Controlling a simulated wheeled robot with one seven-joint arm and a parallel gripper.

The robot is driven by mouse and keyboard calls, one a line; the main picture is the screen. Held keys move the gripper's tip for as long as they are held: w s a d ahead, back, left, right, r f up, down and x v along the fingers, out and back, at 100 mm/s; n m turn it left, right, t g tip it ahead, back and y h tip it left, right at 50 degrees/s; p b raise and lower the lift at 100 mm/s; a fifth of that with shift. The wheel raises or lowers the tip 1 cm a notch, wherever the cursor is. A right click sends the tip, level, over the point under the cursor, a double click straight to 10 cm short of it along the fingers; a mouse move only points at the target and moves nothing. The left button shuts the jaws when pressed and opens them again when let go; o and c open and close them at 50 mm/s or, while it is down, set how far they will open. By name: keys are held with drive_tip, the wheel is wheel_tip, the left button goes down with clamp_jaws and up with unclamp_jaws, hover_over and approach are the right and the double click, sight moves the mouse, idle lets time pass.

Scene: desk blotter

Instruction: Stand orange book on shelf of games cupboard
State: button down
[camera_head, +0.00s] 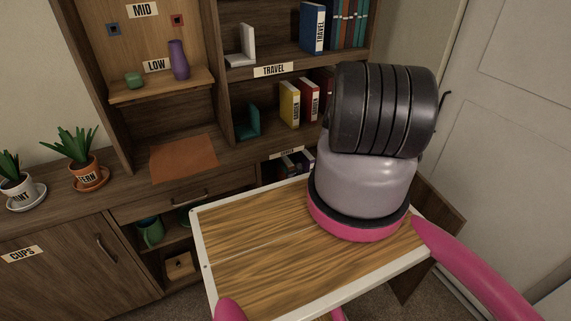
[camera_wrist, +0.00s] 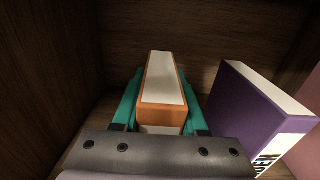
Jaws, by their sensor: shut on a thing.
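The orange book (camera_wrist: 158,95), with pale page edges, is upright between the teal fingers of my gripper (camera_wrist: 160,112), which is shut on it. In the wrist view they are inside a dark wooden compartment (camera_wrist: 200,35). A purple book (camera_wrist: 255,110) leans or stands to the right, with a gap to the gripper. In the head view my arm hides the gripper and the orange book. A low compartment with a small, unreadable label (camera_head: 285,153) and several books (camera_head: 296,164) is partly hidden behind my arm. Whether the orange book's base touches the shelf cannot be told.
A wood-topped surface with a white rim (camera_head: 204,266) lies in front of the cupboards. Shelves above hold a yellow book (camera_head: 289,103), a teal bookend (camera_head: 249,122) and a blue book (camera_head: 312,27). A pinkish thing (camera_wrist: 306,110) stands right of the purple book.

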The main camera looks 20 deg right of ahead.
drive_tip(key=shift+f, duration=0.15)
drive_tip(key=shift+c, duration=2.2)
unclamp_jaws()
drive_tip(key=shift+s, duration=0.15)
drive_tip(key=s, duration=1.1)
drive_tip(key=shift+s+d, duration=0.15)
drive_tip(key=shift+s, duration=0.25)
drive_tip(key=shift+s, duration=0.1)
